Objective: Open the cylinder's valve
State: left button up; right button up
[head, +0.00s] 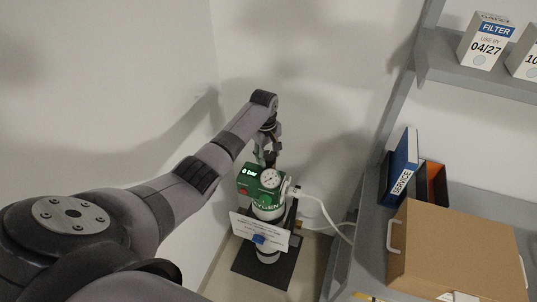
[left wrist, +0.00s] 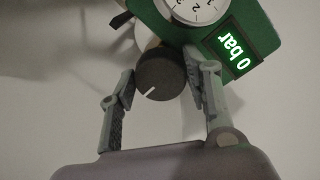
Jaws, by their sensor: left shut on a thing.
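The oxygen cylinder (head: 268,211) stands upright in the corner in the head view. Its green head unit (head: 247,185) carries a round dial gauge (head: 270,178) and a lit display reading 0 bar. The display (left wrist: 233,49) also shows in the left wrist view. A dark round valve knob (left wrist: 160,74) with a white mark on its rim sits below the green unit there. My left gripper (head: 268,157) reaches the back of the unit. My right gripper is not in view.
A white hose (head: 322,208) runs right from the cylinder. A grey shelf unit stands on the right, with a cardboard box (head: 455,250), a blue service binder (head: 404,165) and filter boxes (head: 487,42). A card (head: 259,232) hangs on the cylinder's front. Walls are close behind and left.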

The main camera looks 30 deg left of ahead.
pick_arm(q)
jog(key=c, duration=0.4)
jog(key=shift+c, duration=0.2)
